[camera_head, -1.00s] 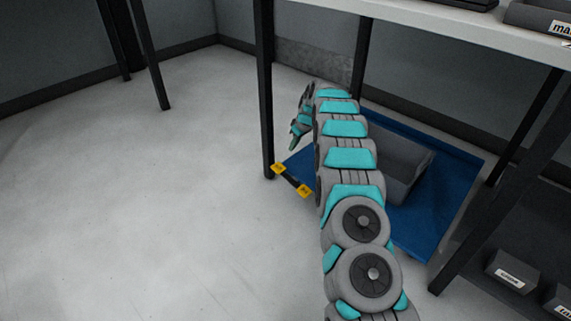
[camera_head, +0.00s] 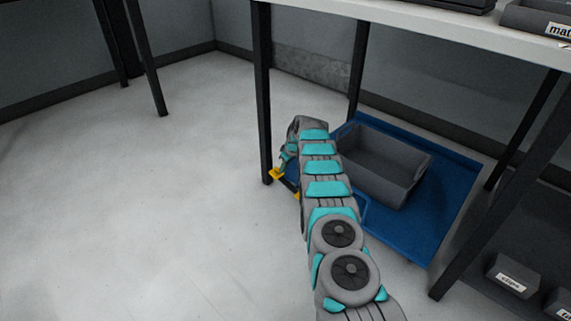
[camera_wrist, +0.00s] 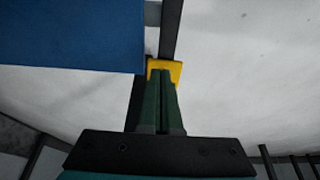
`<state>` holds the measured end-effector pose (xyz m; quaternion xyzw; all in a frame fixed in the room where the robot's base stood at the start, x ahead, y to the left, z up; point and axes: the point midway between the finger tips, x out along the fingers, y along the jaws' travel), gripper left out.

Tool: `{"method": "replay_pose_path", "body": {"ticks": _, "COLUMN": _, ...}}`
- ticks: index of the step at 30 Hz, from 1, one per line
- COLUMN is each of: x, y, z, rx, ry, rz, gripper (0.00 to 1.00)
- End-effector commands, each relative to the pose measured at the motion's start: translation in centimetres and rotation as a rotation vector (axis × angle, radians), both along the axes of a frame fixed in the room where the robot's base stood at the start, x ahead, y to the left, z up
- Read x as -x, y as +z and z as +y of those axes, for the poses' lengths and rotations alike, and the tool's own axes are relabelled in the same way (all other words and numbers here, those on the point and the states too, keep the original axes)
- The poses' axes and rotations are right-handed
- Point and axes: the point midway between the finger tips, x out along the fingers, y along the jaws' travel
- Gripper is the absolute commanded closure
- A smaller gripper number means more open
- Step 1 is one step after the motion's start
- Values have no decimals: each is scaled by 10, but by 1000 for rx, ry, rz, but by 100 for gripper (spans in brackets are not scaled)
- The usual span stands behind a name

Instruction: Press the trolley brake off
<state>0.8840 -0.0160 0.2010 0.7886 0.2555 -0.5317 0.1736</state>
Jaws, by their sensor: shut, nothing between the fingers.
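The blue trolley (camera_head: 432,222) is a flat platform under the table. At its left corner is the brake, a dark bar (camera_head: 288,185) with a yellow pad at each end. The left pad (camera_head: 276,175) is visible in the head view; the right pad (camera_head: 297,195) is partly hidden by my arm. My gripper (camera_head: 281,166) points down at the left pad. In the wrist view my green fingers (camera_wrist: 161,86) are shut and empty, their tips overlapping a yellow pad (camera_wrist: 166,65). Whether they touch it I cannot tell. The trolley's blue edge (camera_wrist: 75,45) shows at upper left.
A grey bin (camera_head: 395,182) sits on the trolley. A black table leg (camera_head: 263,110) stands close to the left of the brake. The white tabletop (camera_head: 440,32) hangs above. Open floor (camera_head: 150,200) lies to the left.

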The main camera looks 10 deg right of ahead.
Motion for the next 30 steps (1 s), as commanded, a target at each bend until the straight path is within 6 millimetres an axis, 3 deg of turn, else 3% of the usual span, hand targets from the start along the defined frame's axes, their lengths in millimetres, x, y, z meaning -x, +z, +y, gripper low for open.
{"method": "replay_pose_path", "body": {"ticks": 7, "x": -3, "y": -16, "z": 2, "rx": 0, "ry": -1, "rz": 0, "gripper": 100}}
{"method": "replay_pose_path", "body": {"ticks": 23, "x": -2, "y": -18, "z": 2, "rx": 2, "ry": 0, "rz": 4, "gripper": 100}}
{"method": "replay_pose_path", "body": {"ticks": 30, "x": 9, "y": -18, "z": 4, "rx": 20, "ry": 1, "rz": 32, "gripper": 100}}
